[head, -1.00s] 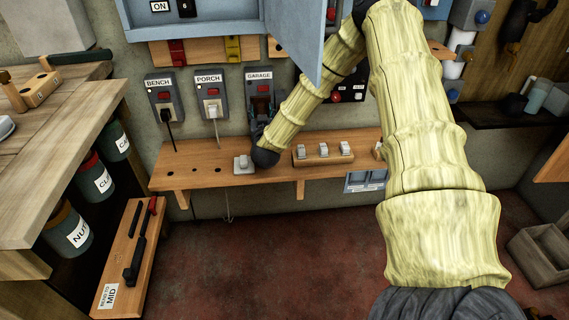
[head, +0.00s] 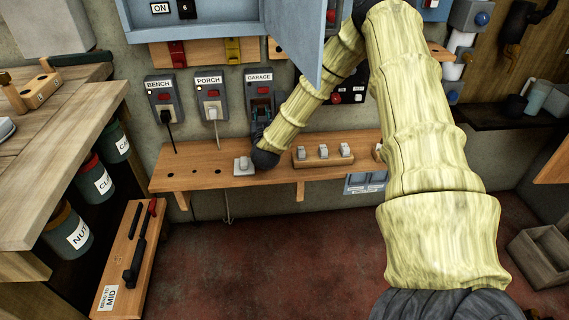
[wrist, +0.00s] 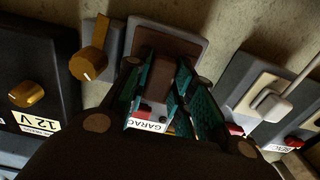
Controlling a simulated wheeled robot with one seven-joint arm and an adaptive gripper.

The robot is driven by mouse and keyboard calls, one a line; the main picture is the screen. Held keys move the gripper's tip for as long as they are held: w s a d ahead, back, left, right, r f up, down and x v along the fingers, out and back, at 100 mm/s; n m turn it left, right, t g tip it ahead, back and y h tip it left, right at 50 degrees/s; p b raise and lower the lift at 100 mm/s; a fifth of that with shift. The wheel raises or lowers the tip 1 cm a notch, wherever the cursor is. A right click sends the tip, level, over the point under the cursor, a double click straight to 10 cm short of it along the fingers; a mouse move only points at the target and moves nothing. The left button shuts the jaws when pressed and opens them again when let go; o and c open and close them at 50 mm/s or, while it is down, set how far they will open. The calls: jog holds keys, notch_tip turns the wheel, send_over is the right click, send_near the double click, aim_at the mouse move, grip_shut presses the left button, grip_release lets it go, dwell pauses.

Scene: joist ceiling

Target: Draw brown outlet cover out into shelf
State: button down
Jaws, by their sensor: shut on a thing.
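The brown outlet cover (wrist: 172,44) is at the GARAGE outlet box, seen in the wrist view between the teal fingers of my gripper (wrist: 166,82). My gripper is shut on it, right in front of the box. In the head view my gripper (head: 262,108) mostly hides the cover, below the GARAGE label (head: 259,77). I cannot tell whether the cover is still seated in the outlet. The wooden shelf (head: 215,168) runs along the wall below the outlets.
The BENCH box (head: 163,92) and PORCH box (head: 211,95) have plugs and hanging cords to the left. A grey switch (head: 243,165) and a block with several switches (head: 323,153) sit on the shelf. A blue cabinet door (head: 322,50) hangs above, close to my arm.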

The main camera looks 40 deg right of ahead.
jog(key=shift+p+v, duration=0.7)
jog(key=shift+v, duration=2.1)
